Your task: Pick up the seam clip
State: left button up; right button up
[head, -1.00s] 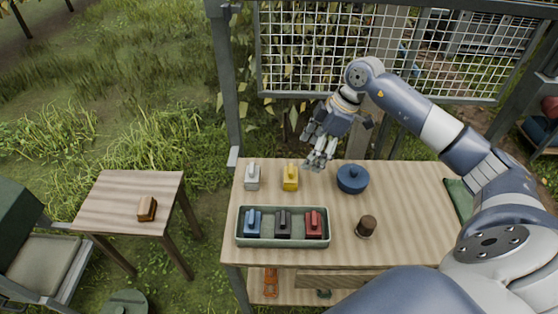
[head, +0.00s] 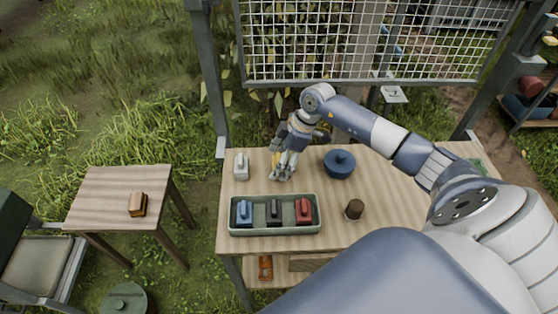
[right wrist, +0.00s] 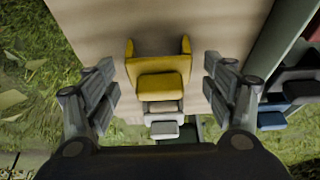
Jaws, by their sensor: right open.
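Several similar clip-like pieces with raised handles are on the wooden table; I cannot tell by sight which is called the seam clip. A yellow piece (right wrist: 163,88) lies between the spread fingers of my right gripper (right wrist: 162,76) in the right wrist view, with a gap on both sides. In the head view my right gripper (head: 283,172) is low over the table and hides most of the yellow piece (head: 275,159). A light grey piece (head: 241,167) stands to its left. My right gripper is open and empty. My left gripper is not in view.
A green tray (head: 232,224) in front holds a blue piece (head: 244,212), a black piece (head: 274,211) and a red piece (head: 304,211). A blue lidded pot (head: 339,165) and a brown cup (head: 354,209) stand to the right. A wire mesh panel (head: 300,45) rises behind.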

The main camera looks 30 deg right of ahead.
aim_at(279, 157)
jog(key=shift+f, duration=0.1)
jog(key=shift+c, duration=0.6)
jog(key=c, duration=0.9)
pick_arm(q)
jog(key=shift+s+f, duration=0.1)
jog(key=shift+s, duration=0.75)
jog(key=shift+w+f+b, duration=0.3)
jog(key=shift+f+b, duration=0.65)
jog(key=shift+b, duration=0.05)
pick_arm(e)
notch_tip(279, 157, up, 10)
jog(key=shift+r, duration=0.1)
